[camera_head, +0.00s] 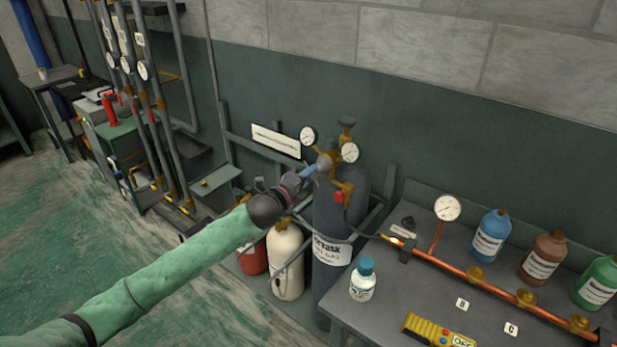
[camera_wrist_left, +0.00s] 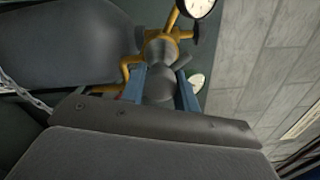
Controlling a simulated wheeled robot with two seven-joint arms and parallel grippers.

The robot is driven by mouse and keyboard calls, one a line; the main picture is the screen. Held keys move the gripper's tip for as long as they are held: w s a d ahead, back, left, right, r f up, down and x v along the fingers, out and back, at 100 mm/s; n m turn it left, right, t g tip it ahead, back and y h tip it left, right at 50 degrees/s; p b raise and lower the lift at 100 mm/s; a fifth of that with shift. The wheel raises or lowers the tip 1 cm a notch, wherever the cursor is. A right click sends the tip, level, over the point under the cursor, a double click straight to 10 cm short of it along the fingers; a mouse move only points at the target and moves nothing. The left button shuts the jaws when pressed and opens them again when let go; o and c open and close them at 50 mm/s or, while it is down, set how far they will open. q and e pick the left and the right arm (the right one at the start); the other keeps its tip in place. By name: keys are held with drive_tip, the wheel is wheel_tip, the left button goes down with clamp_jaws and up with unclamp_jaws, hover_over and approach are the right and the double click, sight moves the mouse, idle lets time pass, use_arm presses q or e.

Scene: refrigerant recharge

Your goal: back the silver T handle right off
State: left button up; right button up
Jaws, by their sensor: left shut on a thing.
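The silver T handle (camera_head: 325,161) sits on the brass regulator (camera_head: 342,187) at the top of a tall dark grey cylinder (camera_head: 328,241). My left gripper (camera_head: 311,171) reaches it from the left, its blue fingers on the handle. In the left wrist view the grey handle (camera_wrist_left: 161,86) lies between the two blue fingers, which are shut on it. The brass body (camera_wrist_left: 160,48) is just beyond it. How far the handle is threaded in cannot be told. My right gripper is not in view.
Two gauges (camera_head: 349,152) (camera_head: 308,136) flank the regulator close to the fingers. A bench (camera_head: 385,312) at the right carries a copper pipe (camera_head: 470,278), several bottles and a yellow meter (camera_head: 428,329). White (camera_head: 286,262) and red (camera_head: 252,258) cylinders stand below my arm.

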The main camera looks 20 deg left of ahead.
use_arm(q)
drive_tip(key=n, duration=0.4)
drive_tip(key=shift+f, duration=0.1)
drive_tip(key=n, duration=0.4)
drive_tip(key=shift+n, duration=1.3)
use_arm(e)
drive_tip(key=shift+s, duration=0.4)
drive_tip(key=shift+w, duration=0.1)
